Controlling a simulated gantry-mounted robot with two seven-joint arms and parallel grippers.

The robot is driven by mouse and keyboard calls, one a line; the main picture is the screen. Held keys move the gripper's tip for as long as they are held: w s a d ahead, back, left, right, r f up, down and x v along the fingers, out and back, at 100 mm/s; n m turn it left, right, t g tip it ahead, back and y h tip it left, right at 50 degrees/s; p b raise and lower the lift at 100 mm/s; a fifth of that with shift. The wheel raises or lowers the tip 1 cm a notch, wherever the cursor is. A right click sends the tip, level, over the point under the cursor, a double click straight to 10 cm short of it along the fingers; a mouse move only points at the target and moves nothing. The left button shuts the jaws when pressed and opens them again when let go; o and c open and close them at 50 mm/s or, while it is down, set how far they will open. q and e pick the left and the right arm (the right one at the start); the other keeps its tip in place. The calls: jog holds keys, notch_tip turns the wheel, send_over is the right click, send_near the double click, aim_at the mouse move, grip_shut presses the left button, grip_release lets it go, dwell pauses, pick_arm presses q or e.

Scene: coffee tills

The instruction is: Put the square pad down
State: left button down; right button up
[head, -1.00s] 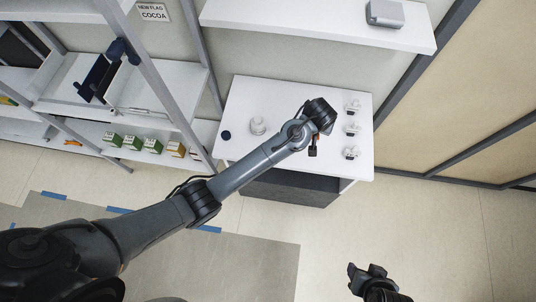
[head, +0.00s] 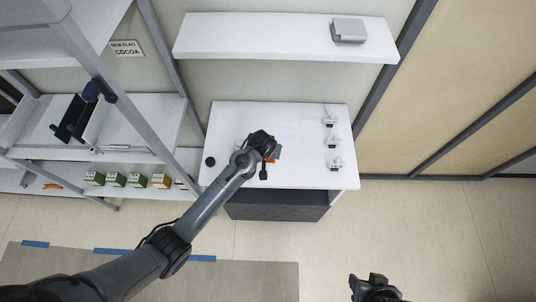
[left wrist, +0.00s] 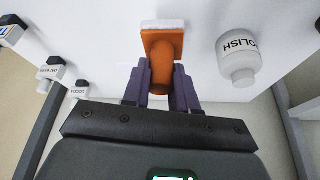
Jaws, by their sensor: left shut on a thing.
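The square pad shows in the left wrist view as an orange block and handle (left wrist: 163,46) with a pale pad face (left wrist: 162,23) at its far end. My left gripper (left wrist: 161,84) is shut on the orange handle, with a purple finger on each side. In the head view, my left gripper (head: 264,168) is over the white table (head: 300,175), with a bit of orange (head: 271,160) beside it. I cannot tell whether the pad touches the tabletop. My right gripper (head: 370,282) is at the bottom right, away from the table; its jaws are unclear.
A white polish bottle (left wrist: 238,58) stands right of the pad in the left wrist view. Three small white labelled items (head: 332,141) line the table's right side. A dark round thing (head: 210,161) is at its left edge. A white shelf (head: 270,38) hangs behind. The table's middle looks clear.

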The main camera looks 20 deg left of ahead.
pick_arm(q)
jog(key=shift+s+a+f, duration=0.1)
jog(key=shift+a+f, duration=0.1)
jog(key=shift+f, duration=0.1)
notch_tip(320, 180, down, 3)
jog(key=shift+r+p, duration=0.1)
jog(key=shift+p, duration=0.2)
jog(key=shift+f, duration=0.4)
jog(key=shift+f, duration=0.2)
jog(key=c, duration=0.9)
grip_release()
jog(key=shift+r, duration=0.1)
